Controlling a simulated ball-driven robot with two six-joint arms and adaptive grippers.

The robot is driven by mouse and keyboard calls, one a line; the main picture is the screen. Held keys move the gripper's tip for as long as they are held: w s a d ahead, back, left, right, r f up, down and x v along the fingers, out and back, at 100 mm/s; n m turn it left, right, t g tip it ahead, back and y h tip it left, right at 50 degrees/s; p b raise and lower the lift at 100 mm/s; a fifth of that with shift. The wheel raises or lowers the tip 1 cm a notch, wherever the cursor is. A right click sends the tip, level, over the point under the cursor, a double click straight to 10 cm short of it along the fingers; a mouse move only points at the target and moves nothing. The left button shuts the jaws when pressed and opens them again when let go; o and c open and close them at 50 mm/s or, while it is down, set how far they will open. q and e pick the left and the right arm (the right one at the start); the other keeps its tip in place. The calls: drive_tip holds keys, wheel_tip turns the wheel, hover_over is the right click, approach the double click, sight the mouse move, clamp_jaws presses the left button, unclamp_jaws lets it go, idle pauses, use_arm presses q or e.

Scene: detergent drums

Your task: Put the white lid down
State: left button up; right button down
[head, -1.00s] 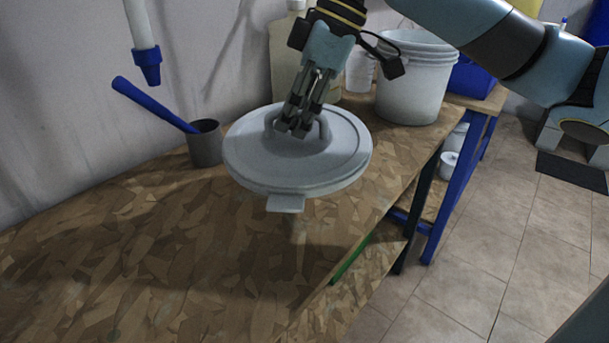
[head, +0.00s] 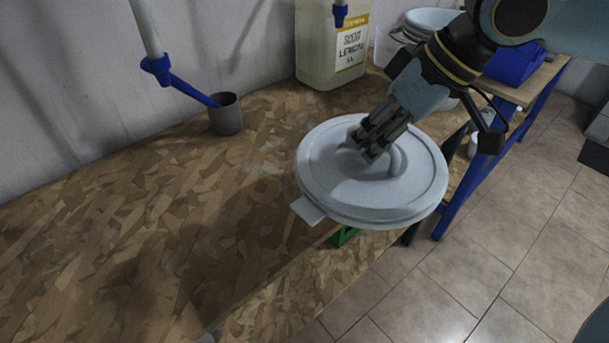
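The white lid (head: 340,188) is round, with a raised handle on top and a tab at its lower left. My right gripper (head: 366,148) is shut on the lid's handle from above. The lid hangs roughly level over the front edge of the wooden worktop (head: 150,220), partly beyond it over the floor. It looks raised above the top, with the exact gap hard to tell. My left gripper is not in view.
A lemon-labelled canister (head: 322,60) and a white bucket (head: 388,42) stand at the back. A blue bin (head: 513,64) is at the right. The worktop's left and middle are bare.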

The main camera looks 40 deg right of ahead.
sight(329, 136)
drive_tip(key=w+a+f+b, duration=0.1)
drive_tip(key=w+f, duration=0.1)
drive_tip(key=w, duration=0.1)
drive_tip(key=w+a+f+b, duration=0.1)
drive_tip(key=w+f, duration=0.1)
drive_tip(key=w, duration=0.2)
drive_tip(key=w+a+f+b, duration=0.1)
drive_tip(key=w+f+b, duration=0.1)
drive_tip(key=w, duration=0.1)
drive_tip(key=shift+w+a+f, duration=0.15)
drive_tip(key=shift+a+f, duration=0.05)
drive_tip(key=shift+f, duration=0.05)
drive_tip(key=shift+w+f, duration=0.1)
drive_tip(key=shift+f, duration=0.1)
wheel_tip(329, 136, down, 4)
drive_tip(key=shift+r+b, duration=0.1)
drive_tip(key=shift+b, duration=0.4)
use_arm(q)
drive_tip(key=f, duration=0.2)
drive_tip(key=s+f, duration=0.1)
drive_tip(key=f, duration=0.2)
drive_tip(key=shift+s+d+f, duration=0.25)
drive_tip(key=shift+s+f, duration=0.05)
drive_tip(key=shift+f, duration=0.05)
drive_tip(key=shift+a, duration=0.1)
use_arm(e)
drive_tip(key=c, duration=1.5)
unclamp_jaws()
drive_tip(key=shift+r, duration=0.1)
